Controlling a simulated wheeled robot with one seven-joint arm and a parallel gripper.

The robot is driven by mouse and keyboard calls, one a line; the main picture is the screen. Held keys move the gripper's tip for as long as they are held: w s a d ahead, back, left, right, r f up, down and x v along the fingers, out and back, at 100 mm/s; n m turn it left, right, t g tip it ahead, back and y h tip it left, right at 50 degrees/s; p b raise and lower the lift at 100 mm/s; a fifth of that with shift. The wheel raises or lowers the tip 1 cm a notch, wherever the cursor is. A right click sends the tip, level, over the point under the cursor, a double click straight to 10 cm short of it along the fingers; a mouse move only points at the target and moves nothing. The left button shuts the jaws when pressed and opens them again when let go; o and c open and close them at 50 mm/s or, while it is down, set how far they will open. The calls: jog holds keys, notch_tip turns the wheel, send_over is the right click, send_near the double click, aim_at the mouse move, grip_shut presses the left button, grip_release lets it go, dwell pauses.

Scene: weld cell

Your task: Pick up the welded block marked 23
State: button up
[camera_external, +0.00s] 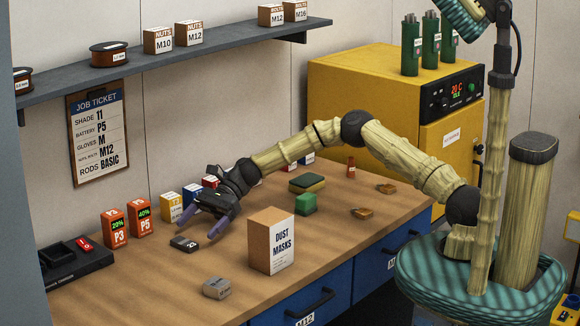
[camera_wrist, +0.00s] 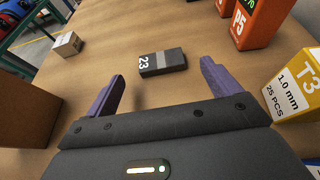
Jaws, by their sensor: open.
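The block marked 23 (camera_wrist: 162,62) is dark grey with a lighter band and lies flat on the wooden bench. In the wrist view it is just beyond and between my two purple fingers. In the external view it is the small dark block (camera_external: 184,244) in front of my fingertips. My gripper (camera_external: 198,226) is low over the bench, with its fingers spread and nothing between them. In the wrist view my gripper (camera_wrist: 162,74) points towards the block, which appears clear of both fingers. A second, lighter grey block (camera_external: 217,287) lies nearer the bench's front edge; it also shows in the wrist view (camera_wrist: 68,45).
The dust masks box (camera_external: 271,241) stands upright right of my gripper. Orange battery boxes P3 (camera_external: 114,229) and P5 (camera_external: 140,218) and the yellow T3 box (camera_wrist: 295,88) stand at the left and back. A black tray (camera_external: 78,267) is at the left end. Bench between both blocks is clear.

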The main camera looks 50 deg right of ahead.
aim_at(184, 242)
jog(key=p+x, duration=0.1)
jog(key=x, duration=0.3)
jog(key=shift+a+f, duration=0.2)
jog(key=shift+a, duration=0.15)
jog(key=shift+c, duration=0.2)
jog(key=c, duration=1.2)
notch_tip(184, 242, up, 10)
jog(key=shift+r+b, duration=0.1)
jog(key=shift+b, duration=0.4)
jog(key=shift+c, duration=0.2)
